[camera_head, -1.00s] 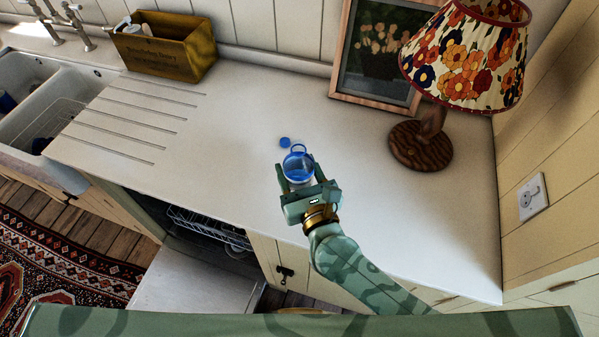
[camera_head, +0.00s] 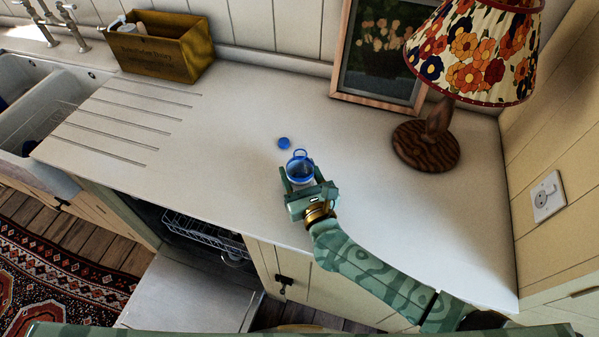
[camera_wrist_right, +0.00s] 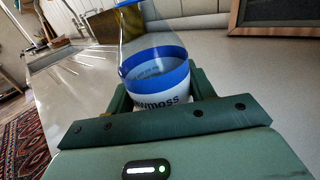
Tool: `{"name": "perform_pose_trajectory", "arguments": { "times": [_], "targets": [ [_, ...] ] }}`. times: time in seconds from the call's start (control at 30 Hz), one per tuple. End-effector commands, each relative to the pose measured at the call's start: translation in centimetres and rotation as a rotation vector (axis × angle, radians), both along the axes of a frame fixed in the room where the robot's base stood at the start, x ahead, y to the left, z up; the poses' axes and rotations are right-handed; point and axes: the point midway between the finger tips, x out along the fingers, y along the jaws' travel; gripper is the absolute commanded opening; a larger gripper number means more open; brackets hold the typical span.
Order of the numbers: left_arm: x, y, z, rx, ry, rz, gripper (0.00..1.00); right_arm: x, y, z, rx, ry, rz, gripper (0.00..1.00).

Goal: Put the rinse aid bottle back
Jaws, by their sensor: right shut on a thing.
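A small round blue cap (camera_head: 284,143) lies on the counter behind the bottle. I cannot tell whether the bottle touches the counter. My left gripper is not in view.
A yellow-brown wooden box (camera_head: 168,47) holding bottles stands at the back left, beside the sink (camera_head: 38,110). A flowered lamp (camera_head: 425,144) and a picture frame (camera_head: 375,99) stand at the back right. The dishwasher (camera_head: 200,236) is open below the counter (camera_head: 230,110), whose middle is clear.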

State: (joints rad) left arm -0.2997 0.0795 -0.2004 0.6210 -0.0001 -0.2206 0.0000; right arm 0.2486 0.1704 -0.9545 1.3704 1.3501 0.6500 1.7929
Motion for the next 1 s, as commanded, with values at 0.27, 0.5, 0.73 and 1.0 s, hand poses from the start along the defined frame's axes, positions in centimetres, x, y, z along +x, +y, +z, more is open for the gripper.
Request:
{"name": "perform_pose_trajectory", "arguments": {
  "times": [0.27, 0.5, 0.73, 1.0],
  "targets": [
    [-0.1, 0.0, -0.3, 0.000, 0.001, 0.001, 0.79, 0.0, 0.0, -0.2, 0.000, 0.001, 0.000, 0.76],
    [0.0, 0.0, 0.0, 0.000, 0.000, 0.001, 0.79, 0.0, 0.0, 0.0, -0.001, 0.000, 0.000, 0.76],
    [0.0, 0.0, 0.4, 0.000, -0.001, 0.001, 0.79, -3.5, -1.4, -0.1, 0.000, 0.004, 0.000, 0.76],
    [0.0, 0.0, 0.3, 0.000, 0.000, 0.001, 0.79, -9.2, -3.4, -0.1, -0.001, 0.004, 0.001, 0.76]
  ]
}}
